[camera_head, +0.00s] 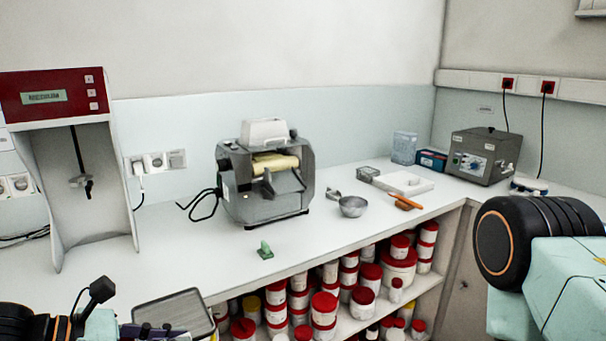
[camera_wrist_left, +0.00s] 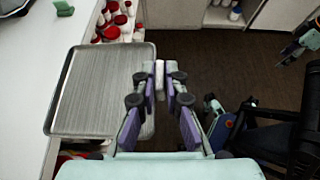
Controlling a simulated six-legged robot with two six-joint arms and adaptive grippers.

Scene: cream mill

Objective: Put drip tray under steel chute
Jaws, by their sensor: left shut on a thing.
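The drip tray (camera_head: 175,312) is a shallow grey metal tray with a raised rim, at the bottom of the head view. It also shows in the left wrist view (camera_wrist_left: 95,90), overlapping the counter's front edge. My left gripper (camera_wrist_left: 160,72) is shut on a pale part at the tray's side. The steel chute (camera_head: 286,182) slopes from the front of the grey mill (camera_head: 240,198), below its yellowish roller. The tray is apart from it, nearer me and to the left. At the right edge of the wrist view, what seems my right gripper (camera_wrist_left: 292,50) is partly cut off.
A green piece (camera_head: 265,250) lies on the counter in front of the mill. A metal bowl (camera_head: 352,206), an orange-handled tool (camera_head: 405,201) and a white tray (camera_head: 403,184) lie right of it. A red-topped stirrer (camera_head: 55,97) stands left. Tubs fill the shelf below.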

